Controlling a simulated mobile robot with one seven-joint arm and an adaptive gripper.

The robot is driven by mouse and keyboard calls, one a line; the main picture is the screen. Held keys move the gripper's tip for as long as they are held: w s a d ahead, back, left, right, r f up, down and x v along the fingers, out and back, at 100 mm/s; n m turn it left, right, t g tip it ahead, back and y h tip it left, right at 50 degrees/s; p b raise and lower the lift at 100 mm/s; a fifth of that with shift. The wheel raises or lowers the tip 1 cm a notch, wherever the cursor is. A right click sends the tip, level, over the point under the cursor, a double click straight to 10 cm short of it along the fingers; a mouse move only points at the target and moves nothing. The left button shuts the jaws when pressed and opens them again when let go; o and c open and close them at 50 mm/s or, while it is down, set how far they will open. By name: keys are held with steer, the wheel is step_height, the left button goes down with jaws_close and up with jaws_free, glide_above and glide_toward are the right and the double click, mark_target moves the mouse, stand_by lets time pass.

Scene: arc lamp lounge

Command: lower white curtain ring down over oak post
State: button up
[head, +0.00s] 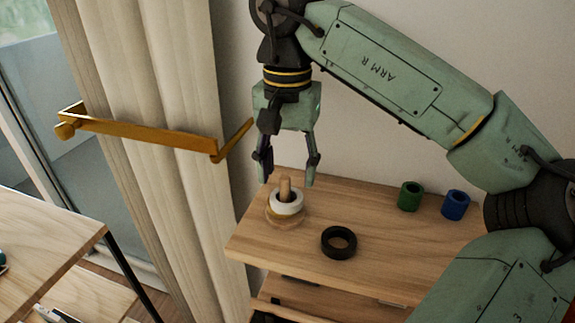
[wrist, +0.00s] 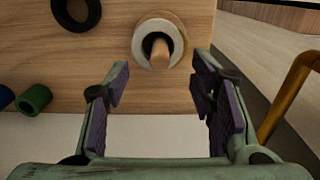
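The white curtain ring (head: 286,203) sits around the oak post (head: 285,186), low on it near the round wooden base (head: 284,221). The post's top sticks up through the ring. In the wrist view the white ring (wrist: 139,50) encircles the post (wrist: 159,54), which leans in the picture because of the viewing angle. My gripper (head: 287,180) is open and empty. Its fingers are spread wide above the ring, apart from it. In the wrist view the open fingertips (wrist: 160,78) lie on either side, just short of the ring.
A black ring (head: 339,242) lies flat on the wooden shelf (head: 385,255) to the right of the post. A brass rail (head: 150,134) and curtain (head: 175,60) are at left.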

steer(key=shift+o, duration=1.2)
